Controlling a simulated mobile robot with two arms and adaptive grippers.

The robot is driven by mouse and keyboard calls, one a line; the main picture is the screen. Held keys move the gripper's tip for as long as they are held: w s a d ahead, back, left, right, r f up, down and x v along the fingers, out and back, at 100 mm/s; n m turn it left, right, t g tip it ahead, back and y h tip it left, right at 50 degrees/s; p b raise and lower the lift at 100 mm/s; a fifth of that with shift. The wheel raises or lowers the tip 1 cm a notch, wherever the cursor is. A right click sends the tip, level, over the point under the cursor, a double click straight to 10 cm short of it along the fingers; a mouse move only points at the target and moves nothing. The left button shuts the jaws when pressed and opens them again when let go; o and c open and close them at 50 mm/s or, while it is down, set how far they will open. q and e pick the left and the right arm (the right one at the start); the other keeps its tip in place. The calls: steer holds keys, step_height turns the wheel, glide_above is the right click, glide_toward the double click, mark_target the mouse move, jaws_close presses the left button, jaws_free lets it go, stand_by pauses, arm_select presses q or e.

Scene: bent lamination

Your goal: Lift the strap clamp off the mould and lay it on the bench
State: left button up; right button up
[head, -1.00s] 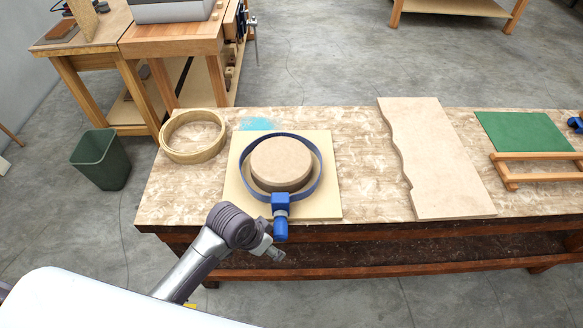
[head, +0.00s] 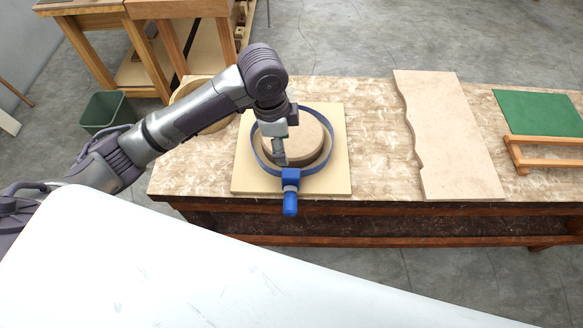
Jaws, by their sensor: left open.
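The strap clamp is a blue band (head: 331,160) looped around the round brown mould (head: 308,138), with a visible gap between them at the sides. Its blue buckle and handle (head: 290,190) point toward the bench's front edge. Mould and clamp sit on a square cream board (head: 343,182) on the bench (head: 375,180). My left gripper (head: 279,158) is open and points down over the front left part of the mould, just behind the buckle. It hides part of the mould and band. Whether it touches either I cannot tell. My right gripper is not in view.
A wooden ring (head: 183,97) lies at the bench's left, partly behind my left arm. A large wavy-edged board (head: 450,140) lies to the right, then a green mat (head: 540,112) and a wooden frame (head: 550,160). Bare bench lies between the cream and wavy-edged boards.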

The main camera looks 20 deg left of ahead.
mark_target(291, 173)
arm_select(q)
steer(key=f, duration=0.2)
steer(key=f+p, duration=0.1)
steer(key=f, duration=0.2)
steer(key=d+f, duration=0.1)
steer(key=f, duration=0.2)
steer(key=shift+f, duration=0.1)
steer(key=f, duration=0.1)
steer(key=f+p, duration=0.1)
steer(key=f, duration=0.1)
steer(key=d+f+p, duration=0.1)
steer(key=shift+w+f, duration=0.3)
steer(key=shift+f, duration=0.1)
steer(key=shift+a+f, duration=0.1)
steer(key=shift+f, duration=0.1)
steer(key=c, duration=1.2)
steer(key=shift+o, duration=0.2)
steer(key=shift+r, duration=0.1)
steer(key=shift+w, duration=0.1)
